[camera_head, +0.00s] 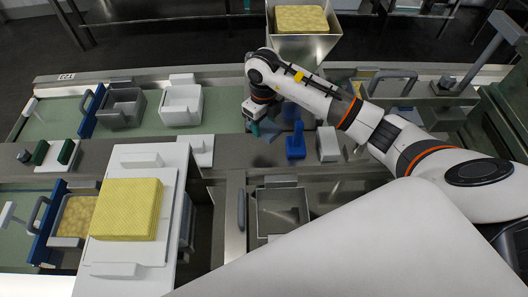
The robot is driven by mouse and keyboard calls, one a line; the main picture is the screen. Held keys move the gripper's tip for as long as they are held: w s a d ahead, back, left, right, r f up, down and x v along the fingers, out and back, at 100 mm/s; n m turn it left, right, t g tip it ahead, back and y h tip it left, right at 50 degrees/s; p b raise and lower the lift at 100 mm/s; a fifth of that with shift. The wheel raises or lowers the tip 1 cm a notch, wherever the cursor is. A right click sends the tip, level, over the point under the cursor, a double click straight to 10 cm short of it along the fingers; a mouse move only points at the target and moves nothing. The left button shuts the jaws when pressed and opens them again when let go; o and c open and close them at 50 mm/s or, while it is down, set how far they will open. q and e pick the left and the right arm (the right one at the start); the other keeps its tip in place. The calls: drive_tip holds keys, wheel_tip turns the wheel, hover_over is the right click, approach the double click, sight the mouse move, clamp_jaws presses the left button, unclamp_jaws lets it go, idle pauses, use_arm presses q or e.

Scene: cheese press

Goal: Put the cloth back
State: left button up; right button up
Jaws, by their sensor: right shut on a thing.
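My right gripper (257,122) is over the middle of the counter, its arm coming in from the right. It is shut on a small grey-blue thing that looks like the cloth (269,132). The cloth is partly hidden by the gripper, and I cannot tell whether it touches the counter. My left gripper is not in view.
A blue object (295,143) and a pale block (328,145) stand just right of the gripper. A metal hopper (303,46) with a yellow block is behind. White and grey bins (181,106) stand left. A large yellow block (126,209) lies on a white board at front left.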

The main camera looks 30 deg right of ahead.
sight(264, 150)
wheel_tip(264, 150, down, 10)
drive_tip(key=shift+r, duration=0.1)
idle(0.4)
drive_tip(key=shift+f, duration=0.25)
drive_tip(key=o, duration=1)
wheel_tip(264, 150, up, 12)
drive_tip(key=shift+r, duration=0.25)
drive_tip(key=shift+s+f, duration=0.1)
